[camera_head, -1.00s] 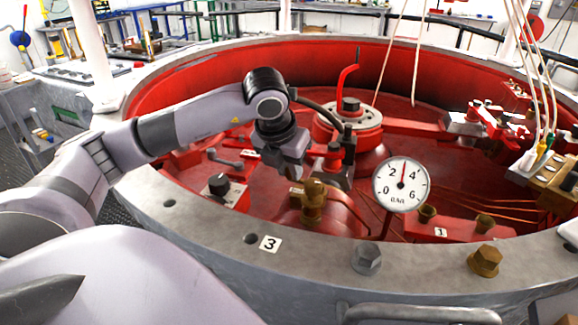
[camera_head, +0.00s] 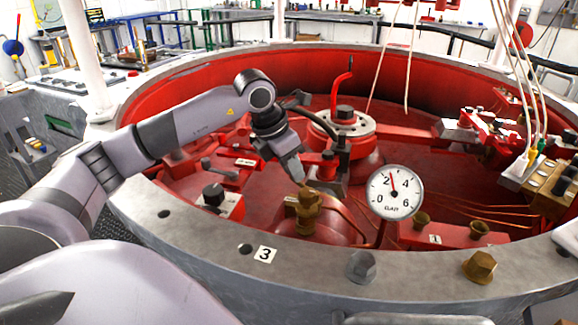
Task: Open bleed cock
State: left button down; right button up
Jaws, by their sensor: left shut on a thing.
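The bleed cock appears to be the brass fitting (camera_head: 308,217) standing upright on a red dome inside the red well. My left gripper (camera_head: 299,181) reaches down from the left arm, its fingertips at the top of the brass fitting. It is shut on the fitting's top; the exact contact is small and partly hidden by the fingers. My right gripper is not in view.
The grey riveted rim (camera_head: 206,233) with a "3" label (camera_head: 265,254) and bolts runs along the front. A black knob (camera_head: 213,194) on a red block sits left of the fitting. A red upright lever (camera_head: 338,90) stands behind. Pale cords hang at the right.

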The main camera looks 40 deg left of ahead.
pick_arm(q)
jog(key=shift+w+r, duration=0.1)
jog(key=shift+w, duration=0.1)
dwell(0.3)
jog(key=c, duration=1)
grip_release()
jog(key=v, duration=0.7)
jog(key=shift+p, duration=0.45)
jog(key=shift+s+a, duration=0.1)
